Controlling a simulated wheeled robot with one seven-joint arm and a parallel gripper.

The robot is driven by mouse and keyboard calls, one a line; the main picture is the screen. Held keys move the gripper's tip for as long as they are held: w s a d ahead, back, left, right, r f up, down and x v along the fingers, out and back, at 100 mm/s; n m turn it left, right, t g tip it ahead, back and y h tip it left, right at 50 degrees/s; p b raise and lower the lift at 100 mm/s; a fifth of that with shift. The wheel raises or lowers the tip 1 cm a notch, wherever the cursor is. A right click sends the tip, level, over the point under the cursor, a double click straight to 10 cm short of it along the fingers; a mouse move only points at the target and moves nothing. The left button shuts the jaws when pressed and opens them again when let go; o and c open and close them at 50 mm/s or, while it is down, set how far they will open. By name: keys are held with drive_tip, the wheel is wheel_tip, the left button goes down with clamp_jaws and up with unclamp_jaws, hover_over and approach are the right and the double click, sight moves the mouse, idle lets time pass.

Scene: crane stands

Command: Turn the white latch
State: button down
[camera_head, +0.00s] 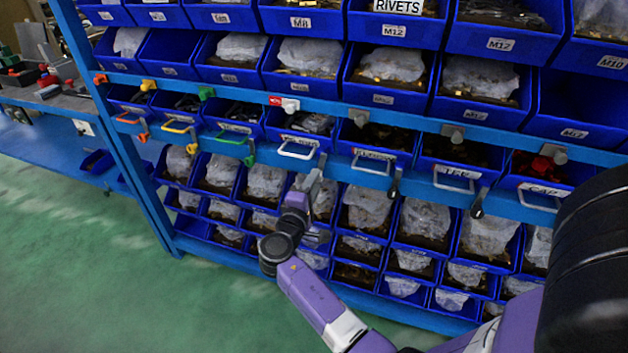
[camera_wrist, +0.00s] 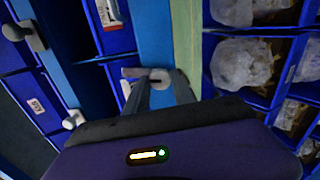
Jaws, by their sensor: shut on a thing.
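The white latch (camera_wrist: 157,75) on the lower blue rail (camera_wrist: 155,35) sits at the tips of my gripper (camera_wrist: 163,88) in the wrist view. The fingers are shut on it and hide part of it. In the head view my gripper (camera_head: 316,178) reaches up to the lower rail just right of a white wire handle (camera_head: 297,150). The latch is mostly covered there. Another white latch (camera_head: 290,104) with a red label sits on the upper blue rail, apart from my gripper.
Orange (camera_head: 143,127), yellow (camera_head: 193,134) and green (camera_head: 250,157) latches lie to the left on the lower rail. Dark grey latches (camera_head: 393,188) are to the right. Blue bins with bagged parts (camera_head: 368,205) fill the rack closely around my gripper. Green floor (camera_head: 90,260) is open at left.

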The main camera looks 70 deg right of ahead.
idle(0.4)
drive_tip(key=c, duration=1.1)
unclamp_jaws()
drive_tip(key=shift+o, duration=0.2)
drive_tip(key=shift+a, duration=0.15)
drive_tip(key=a, duration=0.7)
drive_tip(key=shift+s+a, duration=0.25)
drive_tip(key=shift+a, duration=0.05)
